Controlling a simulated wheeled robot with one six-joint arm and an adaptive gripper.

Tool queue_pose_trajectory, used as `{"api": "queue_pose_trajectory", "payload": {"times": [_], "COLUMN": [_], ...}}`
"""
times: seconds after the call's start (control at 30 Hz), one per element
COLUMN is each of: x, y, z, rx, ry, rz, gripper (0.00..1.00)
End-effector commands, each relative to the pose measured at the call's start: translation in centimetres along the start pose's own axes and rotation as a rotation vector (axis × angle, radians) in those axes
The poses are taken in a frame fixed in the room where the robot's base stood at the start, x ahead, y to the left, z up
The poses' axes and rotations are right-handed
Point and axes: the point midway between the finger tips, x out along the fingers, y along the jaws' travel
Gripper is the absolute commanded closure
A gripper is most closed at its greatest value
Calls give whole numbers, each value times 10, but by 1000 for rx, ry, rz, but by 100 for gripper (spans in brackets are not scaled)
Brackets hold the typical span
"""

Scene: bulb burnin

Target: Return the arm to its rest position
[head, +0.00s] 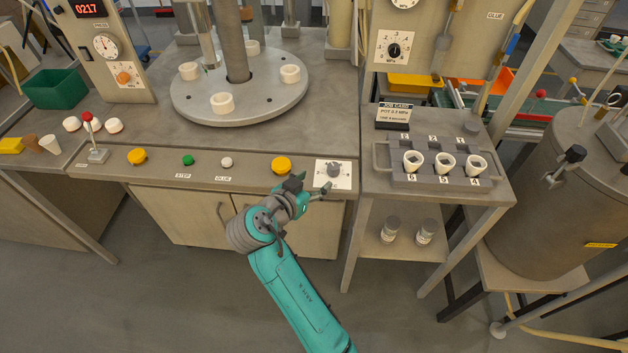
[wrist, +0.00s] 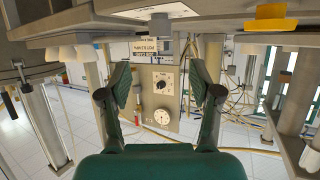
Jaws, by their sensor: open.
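My teal arm (head: 295,300) reaches up from the bottom of the head view. My gripper (head: 312,190) is at the front edge of the workbench, just below the dial on its white plate (head: 333,174). In the wrist view the two fingers of my gripper (wrist: 160,88) stand wide apart with nothing between them. That view looks upside down, with the gauge panel (wrist: 159,96) behind the gap. I cannot tell from the head view whether a fingertip touches the bench front.
A round turntable (head: 240,103) carries several white cups. A side stand (head: 440,187) at right holds a block with three white cups (head: 445,163). A large tank (head: 545,200) stands far right. The floor (head: 180,300) at lower left is clear.

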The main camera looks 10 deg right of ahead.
Motion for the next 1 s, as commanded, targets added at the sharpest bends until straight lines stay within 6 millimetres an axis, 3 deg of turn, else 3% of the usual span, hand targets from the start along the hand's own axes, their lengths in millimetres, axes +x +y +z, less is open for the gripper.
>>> {"api": "queue_pose_trajectory", "payload": {"times": [0.3,0.43,0.7,1.0], "x": [0,5,24,14], "y": [0,6,54,121], "z": [0,10,79,153], "rx": [-1,-27,-196,-349], "ry": [0,-5,-36,-69], "rz": [-1,-18,-165,-365], "gripper": [36,36,36,36]}}
